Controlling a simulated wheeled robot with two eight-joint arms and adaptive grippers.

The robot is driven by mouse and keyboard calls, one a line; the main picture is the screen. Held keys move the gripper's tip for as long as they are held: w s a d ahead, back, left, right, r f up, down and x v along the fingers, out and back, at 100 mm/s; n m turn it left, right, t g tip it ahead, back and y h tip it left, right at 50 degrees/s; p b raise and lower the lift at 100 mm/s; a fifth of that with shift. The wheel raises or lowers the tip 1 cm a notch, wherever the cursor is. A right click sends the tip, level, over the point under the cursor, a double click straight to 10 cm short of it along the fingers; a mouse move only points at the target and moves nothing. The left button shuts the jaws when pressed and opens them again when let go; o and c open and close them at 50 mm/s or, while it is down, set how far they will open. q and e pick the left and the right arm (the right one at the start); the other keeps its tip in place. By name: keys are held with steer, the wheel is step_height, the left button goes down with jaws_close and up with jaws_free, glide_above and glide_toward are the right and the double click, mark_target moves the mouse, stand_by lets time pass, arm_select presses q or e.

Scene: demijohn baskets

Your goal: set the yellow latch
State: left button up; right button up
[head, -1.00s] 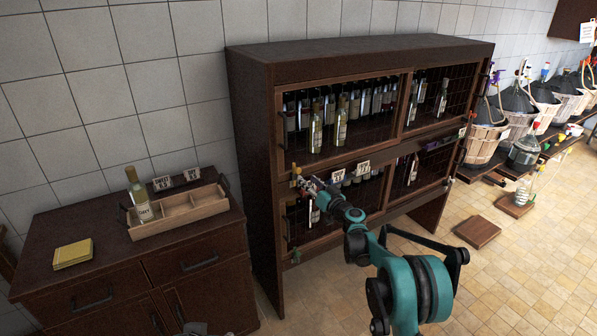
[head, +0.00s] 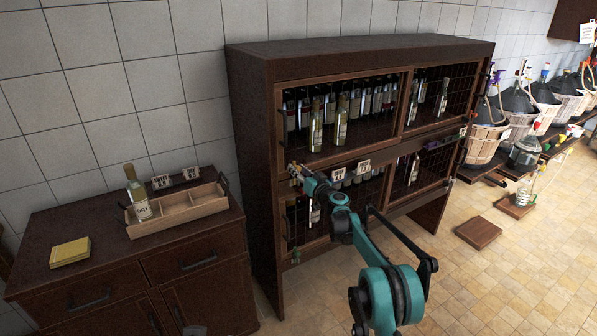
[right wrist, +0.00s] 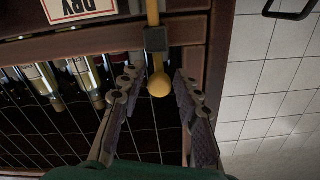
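The yellow latch, a rod with a round knob (right wrist: 159,84), passes through a dark bracket on the wooden cabinet frame in the right wrist view. My right gripper (right wrist: 158,78) is open, one finger on each side of the knob, with gaps showing on both sides. In the head view the right gripper (head: 300,173) is at the left end of the cabinet's middle rail and largely covers the latch. A small grey piece at the bottom edge of the head view may be part of my left gripper; its fingers cannot be made out.
The dark cabinet (head: 360,52) holds bottles behind wire-grid doors. A green latch (head: 296,256) is lower on its left side. A sideboard (head: 110,228) at left carries a wooden tray (head: 178,226), a bottle (head: 138,192) and a yellow block (head: 70,251). Demijohn baskets (head: 484,145) line the right wall.

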mark_target(291, 156)
jaws_close()
steer(key=shift+r+p, duration=1.15)
steer(key=shift+r, duration=0.65)
steer(key=shift+w+d+f, duration=0.1)
steer(key=shift+o, duration=0.5)
jaws_free()
steer(key=o, duration=0.4)
